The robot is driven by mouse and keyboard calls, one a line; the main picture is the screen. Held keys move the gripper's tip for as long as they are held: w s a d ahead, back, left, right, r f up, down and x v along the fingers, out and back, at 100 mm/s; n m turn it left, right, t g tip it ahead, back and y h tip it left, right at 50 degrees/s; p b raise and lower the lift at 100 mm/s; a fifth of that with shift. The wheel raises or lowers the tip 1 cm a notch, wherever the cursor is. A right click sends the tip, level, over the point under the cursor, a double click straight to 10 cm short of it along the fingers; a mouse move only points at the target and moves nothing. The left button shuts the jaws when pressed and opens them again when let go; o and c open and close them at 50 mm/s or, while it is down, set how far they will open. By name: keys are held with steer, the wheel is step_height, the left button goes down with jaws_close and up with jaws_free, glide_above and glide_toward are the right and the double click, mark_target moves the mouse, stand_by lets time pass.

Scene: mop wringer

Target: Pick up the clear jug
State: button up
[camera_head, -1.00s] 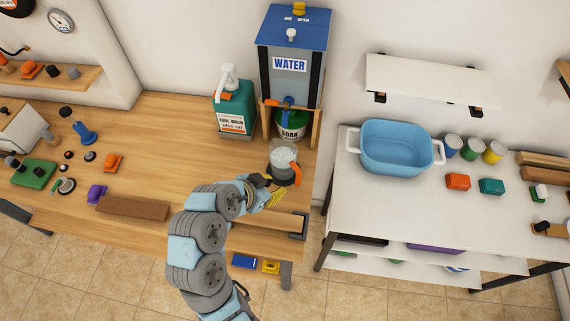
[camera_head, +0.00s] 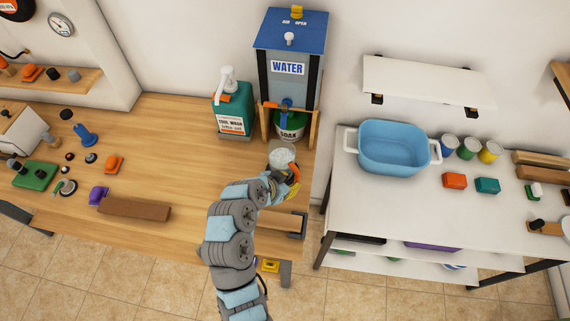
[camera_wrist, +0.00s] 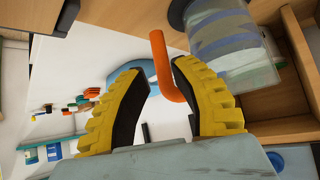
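The clear jug (camera_head: 281,158) stands near the right end of the wooden bench, in front of the green soak container. In the wrist view the clear jug (camera_wrist: 235,48) is at the upper right, and its orange handle (camera_wrist: 160,55) bends down between my fingers. My gripper (camera_wrist: 160,72) has yellow fingers with dark pads. They are open on either side of the handle, with a clear gap on the left and the right finger close to it; contact there is unclear. In the head view my gripper (camera_head: 290,180) is at the jug's front right, partly hidden by my arm.
The blue water tank (camera_head: 290,62) stands behind the jug, with the green soak container (camera_head: 290,125) under its tap. A teal wash jug (camera_head: 232,110) is left of them. A white table with a blue tub (camera_head: 393,148) is at right. Bench space left of the jug is clear.

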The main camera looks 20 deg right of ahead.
mark_target(295, 180)
steer(key=p+x, duration=0.1)
steer(key=x, duration=0.2)
steer(key=shift+w+d, duration=0.1)
steer(key=shift+d, duration=0.15)
steer(key=shift+p+x, duration=0.3)
steer(key=shift+x, duration=0.55)
jaws_close()
